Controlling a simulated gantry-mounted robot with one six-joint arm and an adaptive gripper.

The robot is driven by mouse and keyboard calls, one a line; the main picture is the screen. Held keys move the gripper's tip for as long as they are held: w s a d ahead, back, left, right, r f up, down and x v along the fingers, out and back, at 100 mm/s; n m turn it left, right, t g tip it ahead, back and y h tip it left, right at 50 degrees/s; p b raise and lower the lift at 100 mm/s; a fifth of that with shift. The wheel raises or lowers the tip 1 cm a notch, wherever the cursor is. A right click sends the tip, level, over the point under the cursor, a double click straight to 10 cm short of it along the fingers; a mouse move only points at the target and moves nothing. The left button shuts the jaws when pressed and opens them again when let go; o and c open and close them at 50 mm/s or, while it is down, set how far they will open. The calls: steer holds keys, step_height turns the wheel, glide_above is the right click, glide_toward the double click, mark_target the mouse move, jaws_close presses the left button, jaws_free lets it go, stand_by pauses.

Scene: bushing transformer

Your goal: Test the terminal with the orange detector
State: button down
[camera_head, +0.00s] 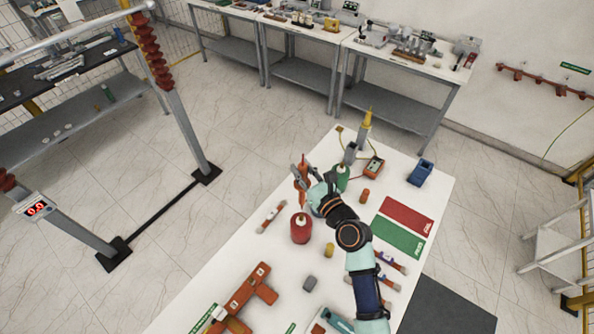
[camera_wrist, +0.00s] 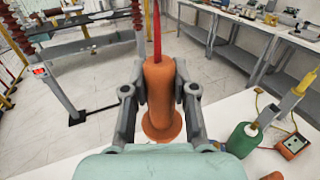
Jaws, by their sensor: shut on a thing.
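My gripper (camera_head: 304,182) is shut on the orange detector (camera_head: 300,171), held upright above the far left part of the white table. In the wrist view, the orange body of the detector (camera_wrist: 158,85) stands between the two fingers of my gripper (camera_wrist: 160,92), with a flared lower end and a thin red tip pointing up. No clearly marked terminal shows. A frame at the left carries a ribbed red-brown insulator (camera_head: 146,50), apart from the detector; its display (camera_head: 36,208) reads 0.0. The wrist view also shows the insulator (camera_wrist: 137,15).
A red round piece (camera_head: 301,228) stands close to my gripper. Open floor (camera_head: 235,185) lies between table and frame.

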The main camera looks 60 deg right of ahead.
steer(key=shift+a+r+p, duration=0.1)
steer(key=shift+r+p, duration=0.05)
steer(key=shift+p, duration=0.25)
steer(key=shift+f+b, duration=1.9)
steer(key=shift+f, duration=0.65)
steer(key=shift+f+b, duration=0.85)
steer(key=shift+f, duration=0.1)
steer(key=shift+f+b, duration=0.3)
steer(key=shift+f, duration=0.1)
steer(key=shift+r, duration=0.1)
step_height(320, 180, up, 7)
steer(key=p, duration=0.7)
stand_by(1.1)
